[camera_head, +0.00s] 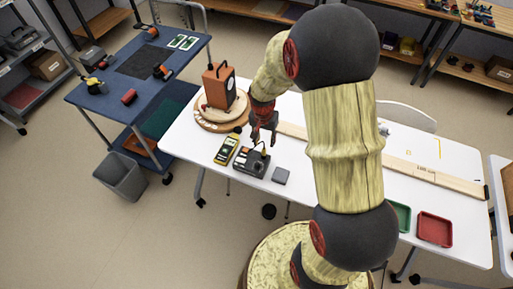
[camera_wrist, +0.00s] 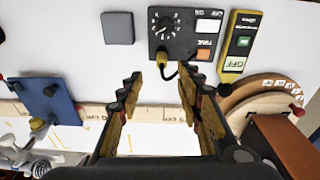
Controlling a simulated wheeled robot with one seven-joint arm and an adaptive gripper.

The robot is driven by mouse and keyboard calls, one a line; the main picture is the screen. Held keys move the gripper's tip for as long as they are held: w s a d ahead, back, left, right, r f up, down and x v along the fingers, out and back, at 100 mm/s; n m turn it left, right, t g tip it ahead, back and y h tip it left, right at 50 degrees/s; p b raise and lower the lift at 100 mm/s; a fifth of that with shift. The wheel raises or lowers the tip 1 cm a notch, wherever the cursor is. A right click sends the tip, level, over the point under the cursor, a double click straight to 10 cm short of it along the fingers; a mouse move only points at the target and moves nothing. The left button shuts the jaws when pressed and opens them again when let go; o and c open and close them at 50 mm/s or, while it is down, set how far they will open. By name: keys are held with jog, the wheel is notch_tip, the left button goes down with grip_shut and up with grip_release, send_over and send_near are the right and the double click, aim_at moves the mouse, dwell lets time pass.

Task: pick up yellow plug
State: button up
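The small yellow plug (camera_wrist: 161,62) sits at the front edge of a dark control box (camera_wrist: 176,42) with a dial and buttons, and a black cable curves from it to the right. In the head view, a small yellow spot that looks like the plug (camera_head: 263,151) shows at the box (camera_head: 250,163). My gripper (camera_wrist: 160,92) is open and empty, its two fingers spread to either side of the plug's line in the wrist view. In the head view my gripper (camera_head: 263,138) hangs close above the box. The exact height gap cannot be told.
A yellow-black meter (camera_head: 227,150) lies left of the box, and a grey square (camera_head: 281,176) lies right. An orange case (camera_head: 219,88) stands on a round wooden board. A long wooden ruler (camera_head: 430,173) crosses the table. Red (camera_head: 434,229) and green trays stand at right.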

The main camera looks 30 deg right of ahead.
aim_at(264, 149)
jog(key=shift+f+m, duration=0.25)
jog(key=shift+m, duration=0.05)
jog(key=f, duration=0.2)
jog(key=f+b, duration=0.1)
jog(key=f, duration=0.2)
jog(key=f+b, duration=0.1)
jog(key=f, duration=0.1)
jog(key=shift+w+d+f, duration=0.15)
jog(key=shift+w+f, duration=0.1)
jog(key=shift+r, duration=0.1)
jog(key=shift+c, duration=0.7)
jog(key=c, duration=0.7)
grip_shut()
